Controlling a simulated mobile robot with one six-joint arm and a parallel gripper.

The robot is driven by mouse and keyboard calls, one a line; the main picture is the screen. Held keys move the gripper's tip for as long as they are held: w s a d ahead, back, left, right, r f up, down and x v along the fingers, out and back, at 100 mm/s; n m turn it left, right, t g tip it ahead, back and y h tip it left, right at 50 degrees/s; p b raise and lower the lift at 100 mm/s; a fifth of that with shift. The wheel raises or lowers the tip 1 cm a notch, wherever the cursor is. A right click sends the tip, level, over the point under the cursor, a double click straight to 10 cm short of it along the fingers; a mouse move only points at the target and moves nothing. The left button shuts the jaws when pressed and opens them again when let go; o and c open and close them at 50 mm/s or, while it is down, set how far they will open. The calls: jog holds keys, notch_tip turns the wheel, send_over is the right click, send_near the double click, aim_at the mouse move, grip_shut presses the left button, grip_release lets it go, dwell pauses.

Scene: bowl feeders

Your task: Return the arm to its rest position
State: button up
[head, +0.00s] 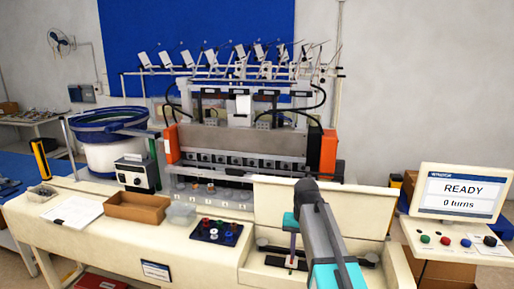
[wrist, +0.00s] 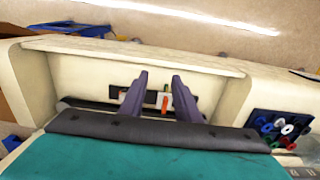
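My arm reaches up from the lower right in the head view, in front of the cream machine (head: 215,262). My gripper (wrist: 159,80) shows in the wrist view with its two purple-grey fingers apart and nothing held between them. Beyond the fingers is the cream recess of the machine (wrist: 85,75), with dark rails and a small orange and white part (wrist: 164,99) seen through the gap. In the head view the gripper's fingers are too small and dark against the recess to make out clearly.
A dark board (head: 217,232) with coloured round pieces lies left of the arm; it also shows in the wrist view (wrist: 262,117). A raised cream panel (head: 365,208) is behind the arm. The right-hand screen (head: 460,190) reads READY, 0 turns.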

jog(key=s+f+g+b, duration=0.15)
jog(key=s+f, duration=0.45)
jog(key=f, duration=0.6)
jog(key=s+d+f+n+g+b, duration=0.15)
jog(key=s+f, duration=0.35)
jog(key=f, duration=0.6)
jog(key=s+f+b, duration=0.3)
jog(key=s+f, duration=0.3)
jog(key=f, duration=0.6)
jog(key=s+f+n+g+b, duration=0.1)
jog(key=s+f+b, duration=0.4)
jog(key=s+f, duration=1.6)
jog(key=s+g, duration=0.1)
jog(key=s, duration=0.3)
jog(key=shift+d+f+g, duration=0.2)
jog(key=shift+d+g, duration=0.15)
jog(key=shift+g, duration=0.05)
jog(key=shift+n, duration=0.25)
